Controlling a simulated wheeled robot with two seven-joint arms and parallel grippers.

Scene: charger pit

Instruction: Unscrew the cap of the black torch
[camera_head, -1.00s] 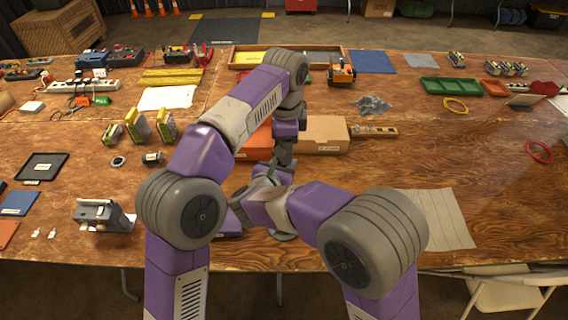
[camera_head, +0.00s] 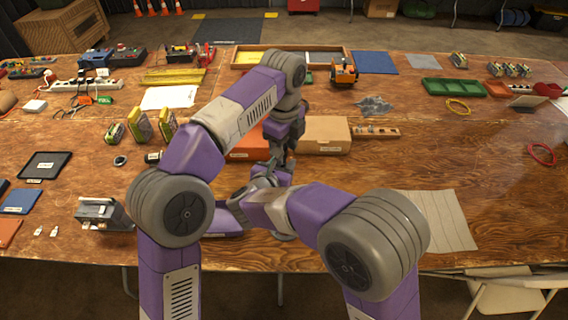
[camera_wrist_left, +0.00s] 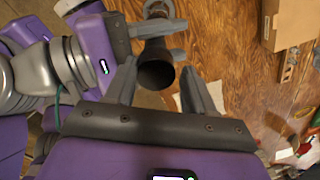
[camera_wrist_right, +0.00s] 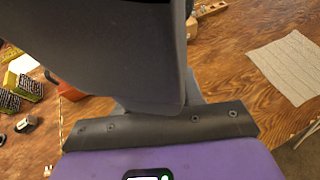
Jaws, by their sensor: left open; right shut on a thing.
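The black torch (camera_wrist_left: 154,48) shows in the left wrist view as a dark tube with its round end towards my left gripper. My right gripper (camera_wrist_left: 160,27) is shut on its farther part. My left gripper (camera_wrist_left: 158,70) is open, with one finger on each side of the torch's near end; I cannot tell whether they touch it. I cannot make out a seam between cap and body. In the head view both grippers meet near the table's front middle, and my arms hide the torch. In the right wrist view a large dark shape, unclear what, hides the right fingertips.
An orange box (camera_head: 246,146) and a cardboard box (camera_head: 322,134) stand just behind the grippers. A grey cloth (camera_head: 440,218) lies to the right, a metal device (camera_head: 102,213) to the left. Several yellow-green blocks (camera_head: 140,124) stand at the left. The right of the table has free room.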

